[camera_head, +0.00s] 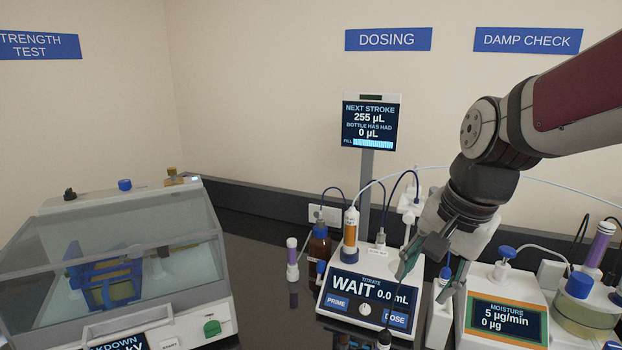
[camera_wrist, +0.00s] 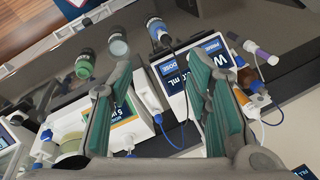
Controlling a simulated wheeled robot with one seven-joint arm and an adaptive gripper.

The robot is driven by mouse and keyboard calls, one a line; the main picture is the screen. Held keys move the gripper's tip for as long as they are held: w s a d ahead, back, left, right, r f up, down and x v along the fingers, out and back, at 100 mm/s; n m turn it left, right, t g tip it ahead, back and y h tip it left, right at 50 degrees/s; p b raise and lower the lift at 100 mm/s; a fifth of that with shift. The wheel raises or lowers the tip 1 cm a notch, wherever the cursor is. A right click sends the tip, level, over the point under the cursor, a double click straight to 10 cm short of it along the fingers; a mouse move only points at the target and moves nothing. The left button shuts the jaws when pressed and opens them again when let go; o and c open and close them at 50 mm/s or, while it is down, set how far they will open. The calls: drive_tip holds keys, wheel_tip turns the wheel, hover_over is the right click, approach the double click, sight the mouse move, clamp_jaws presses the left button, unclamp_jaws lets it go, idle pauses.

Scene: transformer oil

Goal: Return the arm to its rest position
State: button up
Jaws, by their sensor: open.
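My arm (camera_head: 585,95) comes in from the upper right of the head view and bends down at the wrist. My gripper (camera_head: 426,280) points down above the right side of the titrator (camera_head: 366,296), near its right edge. Its two green-padded fingers are spread apart with nothing between them. In the wrist view the open gripper (camera_wrist: 160,90) spans a gap between the moisture unit (camera_wrist: 112,118) on the left and the titrator (camera_wrist: 185,70) on the right. Whether a finger touches anything cannot be told.
The moisture meter (camera_head: 506,310) with its glass vessel (camera_head: 585,310) stands to the right. The dosing display (camera_head: 370,125) rises behind the titrator. The clear-covered tester (camera_head: 120,260) fills the left.

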drive_tip(key=s+d+n+t+h+b, duration=0.1)
drive_tip(key=s+n+t+b, duration=0.1)
drive_tip(key=s+n, duration=0.7)
drive_tip(key=shift+s+d+r+t, duration=0.15)
drive_tip(key=shift+s+r+t, duration=0.3)
drive_tip(key=shift+s, duration=0.8)
